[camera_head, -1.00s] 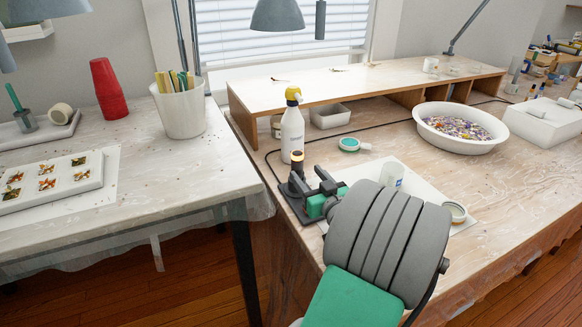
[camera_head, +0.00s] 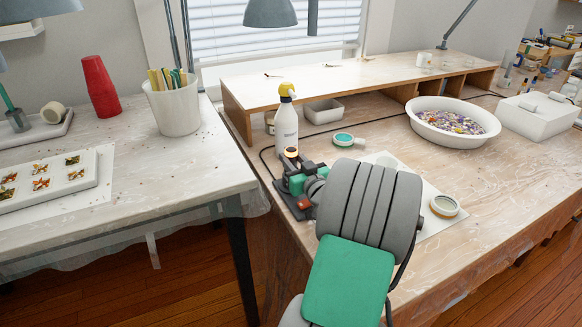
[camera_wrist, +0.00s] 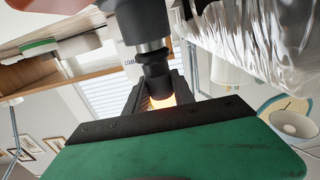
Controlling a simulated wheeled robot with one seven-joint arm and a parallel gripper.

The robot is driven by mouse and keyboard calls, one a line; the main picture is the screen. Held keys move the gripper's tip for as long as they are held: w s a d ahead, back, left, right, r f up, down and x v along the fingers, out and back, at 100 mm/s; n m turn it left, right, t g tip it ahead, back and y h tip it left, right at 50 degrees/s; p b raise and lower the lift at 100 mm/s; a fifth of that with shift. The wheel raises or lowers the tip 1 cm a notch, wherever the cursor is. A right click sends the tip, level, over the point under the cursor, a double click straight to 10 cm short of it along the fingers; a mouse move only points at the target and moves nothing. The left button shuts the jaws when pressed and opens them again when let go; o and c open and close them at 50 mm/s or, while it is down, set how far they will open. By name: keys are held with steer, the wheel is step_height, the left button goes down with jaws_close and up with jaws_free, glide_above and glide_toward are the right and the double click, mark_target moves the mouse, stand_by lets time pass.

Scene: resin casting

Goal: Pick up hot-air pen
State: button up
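The hot-air pen (camera_head: 291,152) stands upright on the near left part of the right-hand bench, its tip glowing orange. In the wrist view the pen (camera_wrist: 154,62) shows as a dark body with a metal collar and a glowing end. My gripper (camera_head: 296,172), green and black, is right at the pen. In the wrist view its dark fingers (camera_wrist: 158,92) stand apart, one on each side of the glowing end. Whether they touch the pen cannot be told. The pen's lower part is largely hidden by my gripper and arm in the head view.
A white spray bottle (camera_head: 286,122) with a yellow top stands close behind the pen. A green-and-white tape roll (camera_head: 345,140), a pale sheet (camera_head: 430,225) and another roll (camera_head: 445,206) lie to the right. A white basin (camera_head: 420,128) stands farther right. A gap separates the left table (camera_head: 190,185).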

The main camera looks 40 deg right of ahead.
jaws_close()
steer(key=shift+r, duration=0.15)
